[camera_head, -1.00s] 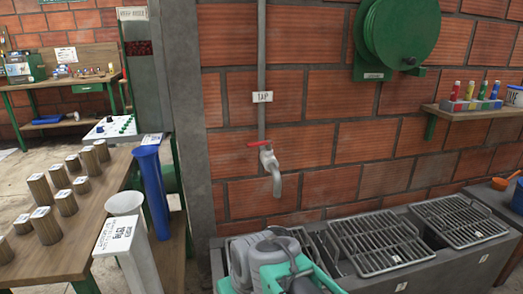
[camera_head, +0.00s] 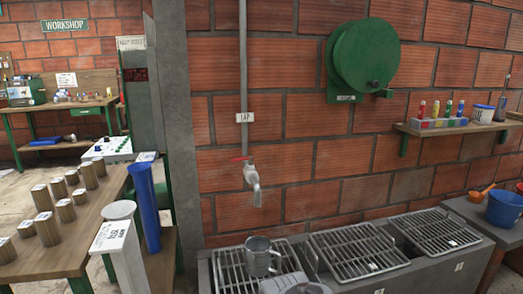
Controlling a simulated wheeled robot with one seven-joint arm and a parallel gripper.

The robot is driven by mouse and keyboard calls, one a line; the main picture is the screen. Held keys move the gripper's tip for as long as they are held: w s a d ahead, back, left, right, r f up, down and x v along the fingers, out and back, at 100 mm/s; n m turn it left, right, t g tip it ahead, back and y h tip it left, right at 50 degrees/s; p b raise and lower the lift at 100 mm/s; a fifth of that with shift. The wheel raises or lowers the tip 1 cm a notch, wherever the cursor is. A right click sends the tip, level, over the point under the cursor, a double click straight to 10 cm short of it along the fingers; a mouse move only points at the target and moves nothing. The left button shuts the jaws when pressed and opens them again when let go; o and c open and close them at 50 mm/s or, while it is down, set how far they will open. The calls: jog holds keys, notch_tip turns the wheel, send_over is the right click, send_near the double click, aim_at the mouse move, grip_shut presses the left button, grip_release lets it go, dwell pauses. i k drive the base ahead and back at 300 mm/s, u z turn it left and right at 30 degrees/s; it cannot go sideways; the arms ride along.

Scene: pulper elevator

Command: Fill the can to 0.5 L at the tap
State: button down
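The can (camera_head: 258,258) is a grey metal vessel with a handle on its right side. It is upright over the left grate (camera_head: 232,280), below and slightly right of the tap's mouth. I cannot tell whether it rests on the grate or is held. The tap (camera_head: 252,182) is a pale metal spout with a red lever, under a pipe labelled TAP. No water stream shows. A light grey part of my arm shows at the bottom edge, just below the can. My gripper's fingers cannot be made out. The can's inside and fill level cannot be read.
Two more grates (camera_head: 357,250) lie to the right on the grey trough. A blue bucket (camera_head: 505,208) and an orange scoop (camera_head: 480,194) are at far right. A green reel (camera_head: 362,55) hangs above. A table (camera_head: 70,236) with several wooden cylinders stands left.

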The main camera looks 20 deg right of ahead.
aim_at(250, 158)
jog(key=z, duration=0.1)
jog(key=i, duration=1)
jog(key=u, duration=0.85)
